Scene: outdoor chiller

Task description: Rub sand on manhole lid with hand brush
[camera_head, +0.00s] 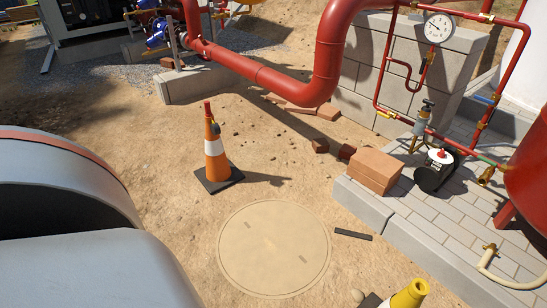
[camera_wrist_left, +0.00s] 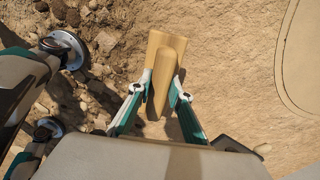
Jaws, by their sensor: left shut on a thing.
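The round, sand-coloured manhole lid (camera_head: 273,248) lies flush in the sandy ground at the lower middle of the head view, with a sandy surface and two small slots. Its curved edge (camera_wrist_left: 300,60) shows at the right of the left wrist view. My left gripper (camera_wrist_left: 165,88) is shut on the wooden hand brush (camera_wrist_left: 168,50), whose pale wood sticks out beyond the fingertips. The brush is over bare ground to the left of the lid, apart from it. Its bristles are hidden. My right gripper is in neither view.
An orange traffic cone (camera_head: 215,150) stands behind the lid, and a yellow cone (camera_head: 410,293) is at the lower right. A dark flat bar (camera_head: 352,234) lies beside the lid. Bricks (camera_head: 374,170) sit on the paved edge at right. Red pipes (camera_head: 270,80) cross behind.

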